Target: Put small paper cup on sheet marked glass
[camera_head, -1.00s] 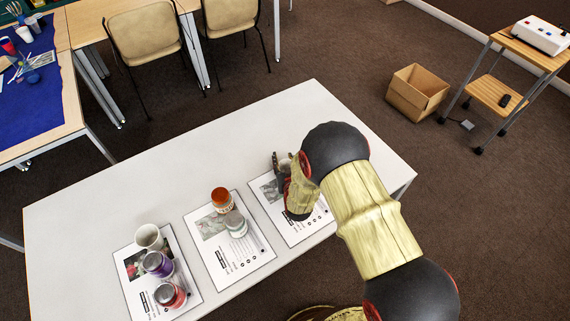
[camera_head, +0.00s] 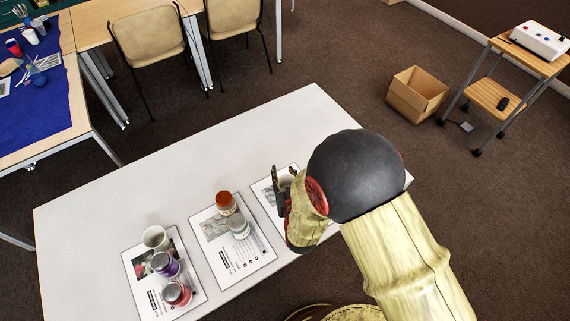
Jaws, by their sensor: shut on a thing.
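My gripper (camera_head: 281,187) is over the right-hand sheet (camera_head: 264,190) and shut on a small pale thing (camera_head: 287,178), mostly hidden by the fingers and my arm; it may be the small paper cup. A white cup (camera_head: 154,237) stands upright on the left sheet (camera_head: 134,272), behind a purple jar (camera_head: 165,264) and a red jar (camera_head: 176,293). The middle sheet (camera_head: 230,266) bears an orange-lidded jar (camera_head: 225,202) and a clear jar with a pale lid (camera_head: 238,225). The printing is too small to read, so I cannot tell which sheet is marked glass.
The white table (camera_head: 130,205) is bare behind the sheets. A side table with a blue cloth (camera_head: 50,105) holds cups and brushes at the far left. Two chairs (camera_head: 147,45) stand behind. A cardboard box (camera_head: 416,94) and a trolley (camera_head: 492,95) are at the right.

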